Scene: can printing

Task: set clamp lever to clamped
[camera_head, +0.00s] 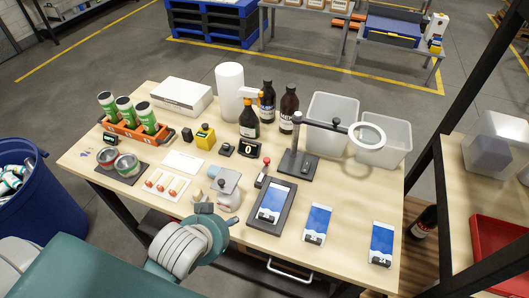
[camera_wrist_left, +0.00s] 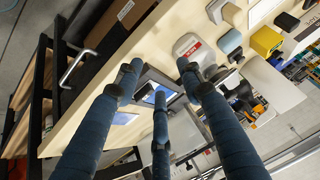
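A small clamp lever (camera_head: 262,174) with a red part and dark parts stands at the upper left corner of a dark print fixture (camera_head: 252,220). A blue-and-white card (camera_head: 271,202) lies in the fixture. I cannot tell the lever's setting at this size. The fixture (camera_wrist_left: 150,75) shows beyond the fingertips. The lever is not clear there. My right gripper is out of view.
A magnifier lamp (camera_head: 296,158) stands behind the fixture. Loose cards (camera_head: 317,222) lie to the right. Bottles (camera_head: 288,108) and clear bins (camera_head: 333,118) stand farther back.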

